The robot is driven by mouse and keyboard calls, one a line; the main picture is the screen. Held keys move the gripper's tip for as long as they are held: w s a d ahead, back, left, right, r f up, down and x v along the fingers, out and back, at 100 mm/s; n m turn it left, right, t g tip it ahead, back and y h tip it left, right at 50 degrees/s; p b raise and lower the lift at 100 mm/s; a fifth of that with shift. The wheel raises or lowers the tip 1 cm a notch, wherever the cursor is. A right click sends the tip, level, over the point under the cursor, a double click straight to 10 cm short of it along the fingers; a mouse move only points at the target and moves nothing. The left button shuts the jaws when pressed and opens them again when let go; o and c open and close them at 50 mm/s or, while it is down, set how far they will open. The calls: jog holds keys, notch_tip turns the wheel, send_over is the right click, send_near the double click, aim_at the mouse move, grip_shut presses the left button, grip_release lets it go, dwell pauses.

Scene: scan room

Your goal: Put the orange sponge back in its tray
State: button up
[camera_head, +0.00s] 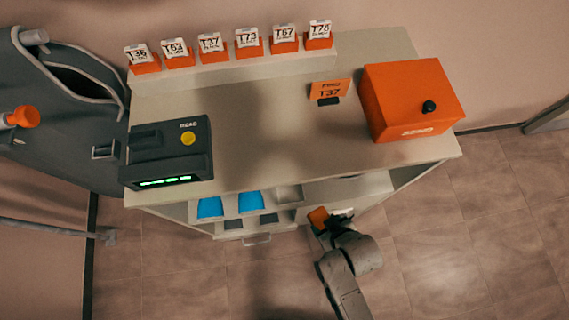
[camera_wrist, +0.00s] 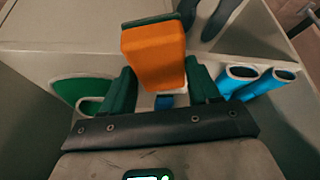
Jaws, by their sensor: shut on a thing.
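The orange sponge (camera_head: 318,217) is held in my gripper (camera_head: 331,224), in front of the cabinet's open shelf and below the worktop in the head view. In the wrist view the sponge (camera_wrist: 153,57) stands up between the two dark green fingers of my gripper (camera_wrist: 160,88), with a dark green layer along its far edge. The fingers are shut on its lower part. A row of pale compartments shows under the worktop, one of them apparently empty (camera_head: 288,193). I cannot tell which is the sponge's tray.
Two blue things (camera_head: 230,205) sit in the shelf's left compartments. Green rounded things (camera_wrist: 84,92) and blue tubes (camera_wrist: 258,82) flank my fingers. The worktop (camera_head: 270,130) overhangs the shelf and bears a dark reader (camera_head: 165,155) and an orange box (camera_head: 412,98). Floor at right is clear.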

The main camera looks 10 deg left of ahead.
jog(key=shift+s+a+f+g, duration=0.1)
jog(key=shift+s+a+g, duration=0.15)
jog(key=shift+s, duration=0.4)
jog(key=shift+a+n, duration=0.2)
jog(key=shift+n, duration=0.1)
jog(key=w+a, duration=0.3)
jog(key=w, duration=0.1)
jog(key=w+a+p, duration=0.1)
jog(key=w+a, duration=0.5)
jog(key=w, duration=0.1)
jog(key=shift+w, duration=0.35)
jog(key=shift+w+a+f, duration=0.2)
jog(key=shift+w+a, duration=0.25)
jog(key=shift+w, duration=0.1)
jog(key=shift+w+a+f, duration=0.2)
jog(key=shift+w+a, duration=0.2)
jog(key=shift+w, duration=0.15)
jog(key=shift+f, duration=0.35)
jog(key=shift+f, duration=0.3)
jog(key=o, duration=0.9)
jog(key=shift+o, duration=0.2)
